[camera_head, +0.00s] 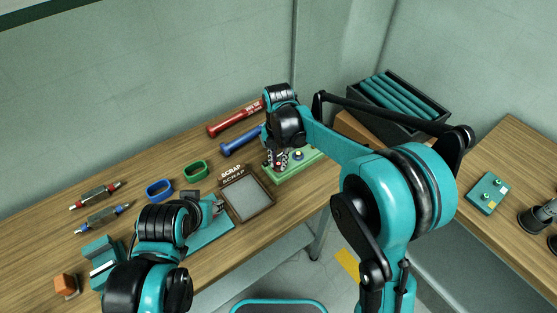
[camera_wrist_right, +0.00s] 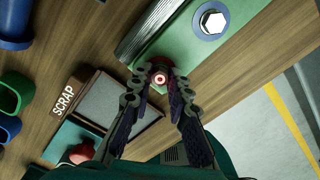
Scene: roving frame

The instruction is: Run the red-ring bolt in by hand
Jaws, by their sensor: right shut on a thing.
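The red-ring bolt (camera_wrist_right: 160,79) is between the fingertips of my right gripper (camera_wrist_right: 160,84), at the edge of a green block. In the head view my right gripper (camera_head: 279,163) points down over this green block (camera_head: 291,169) and is shut on the bolt. The fingers hide the bolt's lower part, so I cannot tell how deep it sits. A second bolt (camera_wrist_right: 213,21) with a pale hex head and blue ring stands on the same block. My left gripper (camera_head: 218,207) is low beside the scrap tray; its finger opening is unclear.
The scrap tray (camera_head: 268,208) lies left of the green block. Red (camera_head: 228,122) and blue (camera_head: 240,143) torque tools lie behind. Blue and green rings (camera_head: 196,171) and two screwdrivers (camera_head: 96,195) lie left. A black crate (camera_head: 437,112) of teal rods stands right.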

